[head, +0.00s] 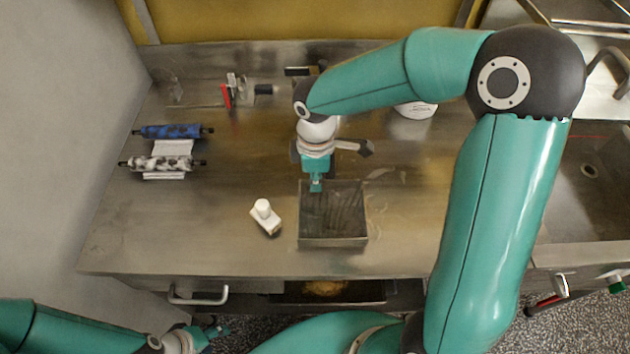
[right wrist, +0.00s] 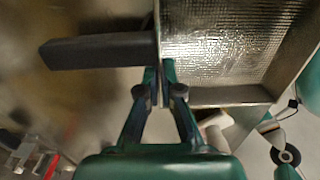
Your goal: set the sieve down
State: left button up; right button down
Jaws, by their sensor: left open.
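The sieve (head: 333,238) is a square metal frame with a mesh floor, over the front middle of the counter. In the right wrist view its mesh (right wrist: 215,45) fills the upper right. My right gripper (head: 316,186) is at the sieve's back left rim, pointing down. In the right wrist view its fingers (right wrist: 161,85) are closed on the thin frame wall. I cannot tell whether the sieve touches the counter. My left gripper (head: 213,331) is open and empty, low at the left in front of the counter.
The steel counter (head: 230,180) has free room left of the sieve. A white knobbed block (head: 266,217) stands close by on the left. Two rollers, blue (head: 172,131) and spotted (head: 162,163), lie further left. A sink (head: 590,190) is at the right. A dark bar (right wrist: 95,50) is beside my fingers.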

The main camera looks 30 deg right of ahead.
jog(key=shift+f, duration=0.4)
jog(key=shift+f, duration=0.15)
jog(key=c, duration=1.3)
grip_release()
